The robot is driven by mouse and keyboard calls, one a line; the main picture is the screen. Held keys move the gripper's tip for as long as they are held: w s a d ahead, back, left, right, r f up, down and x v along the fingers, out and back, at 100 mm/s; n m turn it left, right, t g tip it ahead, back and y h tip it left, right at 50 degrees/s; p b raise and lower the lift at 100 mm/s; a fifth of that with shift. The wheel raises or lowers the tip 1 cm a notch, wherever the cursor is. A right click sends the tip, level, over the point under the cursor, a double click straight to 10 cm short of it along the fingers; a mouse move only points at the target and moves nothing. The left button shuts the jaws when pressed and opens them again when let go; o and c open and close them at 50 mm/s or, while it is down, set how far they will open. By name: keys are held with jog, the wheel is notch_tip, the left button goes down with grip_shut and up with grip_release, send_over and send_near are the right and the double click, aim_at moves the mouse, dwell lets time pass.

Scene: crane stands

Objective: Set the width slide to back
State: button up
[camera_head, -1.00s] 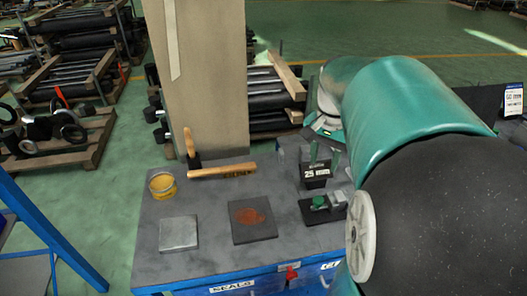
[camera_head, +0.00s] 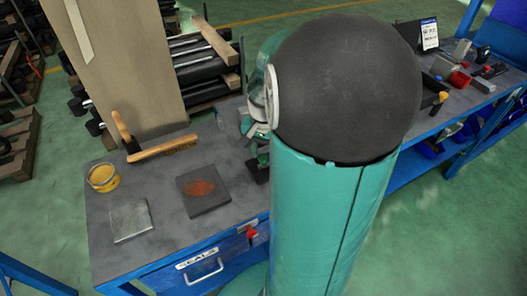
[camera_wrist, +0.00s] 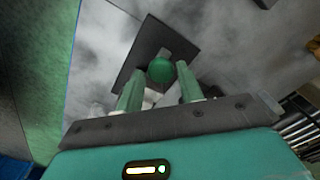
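The width slide's green round knob (camera_wrist: 161,70) shows in the wrist view on a dark square plate (camera_wrist: 138,70). My gripper (camera_wrist: 160,88) is open, with its two green fingers apart. The knob appears in the gap between the fingertips; I cannot tell whether either finger touches it. A grey block shows partly below the knob, behind the fingers. In the head view my arm covers most of the slide, and only a dark edge (camera_head: 258,171) shows beside the arm. The slide's current setting cannot be read.
On the grey bench lie a yellow tin (camera_head: 103,178), a metal plate (camera_head: 131,220), a dark plate with a rust-red patch (camera_head: 203,190) and a wooden-handled tool (camera_head: 163,149). A tall tan column (camera_head: 120,70) stands behind.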

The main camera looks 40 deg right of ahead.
jog(key=shift+f, duration=0.15)
grip_shut()
jog(key=shift+w+a, duration=0.3)
jog(key=shift+a, duration=0.7)
jog(key=shift+w+a, duration=0.3)
jog(key=shift+a, duration=0.65)
grip_release()
jog(key=shift+a, duration=0.15)
jog(key=shift+d+r, duration=0.2)
jog(key=shift+r, duration=0.35)
notch_tip(320, 180, up, 13)
